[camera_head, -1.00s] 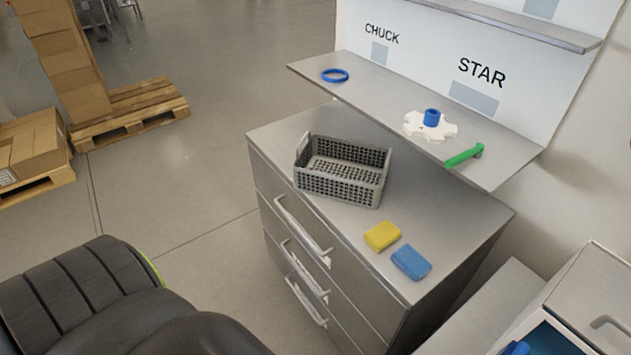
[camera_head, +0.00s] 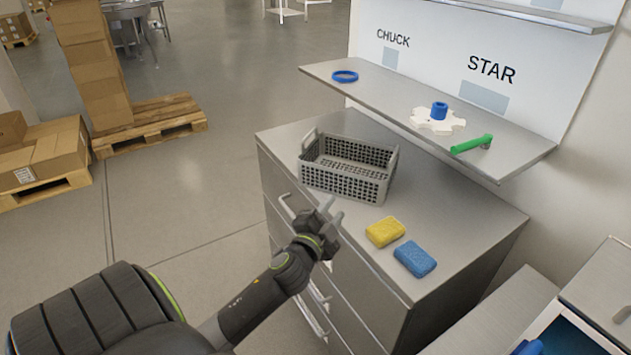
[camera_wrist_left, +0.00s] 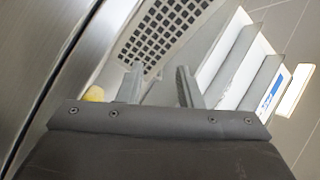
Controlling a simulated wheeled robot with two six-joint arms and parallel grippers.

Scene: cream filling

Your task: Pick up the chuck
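A blue ring (camera_head: 345,76) lies on the shelf under the CHUCK label, at the left end. A white star-shaped piece (camera_head: 450,124) with a blue cylinder (camera_head: 439,110) on it lies under the STAR label. My left gripper (camera_head: 331,210) is in front of the cabinet's drawer side, below the basket and well short of the shelf. Its two fingers stand apart and empty in the left wrist view (camera_wrist_left: 158,84). My right gripper is not in view.
A grey basket (camera_head: 345,185) stands on the cabinet top (camera_head: 440,205), with a yellow sponge (camera_head: 385,231) and a blue sponge (camera_head: 414,259) nearby. A green-handled tool (camera_head: 471,144) lies on the shelf (camera_head: 390,98). Drawer handles (camera_head: 287,206) stick out from the cabinet front.

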